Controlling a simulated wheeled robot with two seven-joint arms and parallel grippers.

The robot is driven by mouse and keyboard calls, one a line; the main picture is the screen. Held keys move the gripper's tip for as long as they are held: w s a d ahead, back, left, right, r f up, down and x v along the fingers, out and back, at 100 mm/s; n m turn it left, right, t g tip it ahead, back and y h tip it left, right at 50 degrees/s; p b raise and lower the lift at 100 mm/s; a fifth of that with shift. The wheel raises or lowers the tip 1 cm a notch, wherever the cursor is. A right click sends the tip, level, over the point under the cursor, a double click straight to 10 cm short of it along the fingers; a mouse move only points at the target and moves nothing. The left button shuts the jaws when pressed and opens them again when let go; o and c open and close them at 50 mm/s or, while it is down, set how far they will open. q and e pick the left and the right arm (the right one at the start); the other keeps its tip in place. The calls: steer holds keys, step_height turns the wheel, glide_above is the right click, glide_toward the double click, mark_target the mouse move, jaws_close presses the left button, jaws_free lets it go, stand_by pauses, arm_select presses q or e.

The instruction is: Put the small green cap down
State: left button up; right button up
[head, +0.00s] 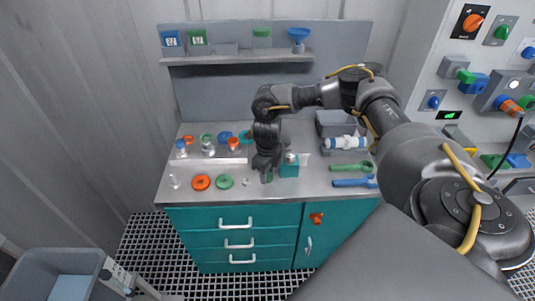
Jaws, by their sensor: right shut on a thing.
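My right gripper (266,174) points down over the middle of the workbench, just left of a teal block (289,169) with a round metal piece on top. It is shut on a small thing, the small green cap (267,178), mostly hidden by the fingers. I cannot tell whether the cap touches the bench top. My left gripper is not in view.
Small capped vessels stand at the back left. A white-blue cylinder (345,143) lies at right. Bare bench shows in front.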

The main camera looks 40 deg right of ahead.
mark_target(267, 185)
step_height(267, 185, down, 2)
steer(key=shift+f+p, duration=0.1)
steer(key=shift+p, duration=0.6)
steer(key=shift+f, duration=0.35)
steer(key=shift+f, duration=0.2)
steer(key=o, duration=1.1)
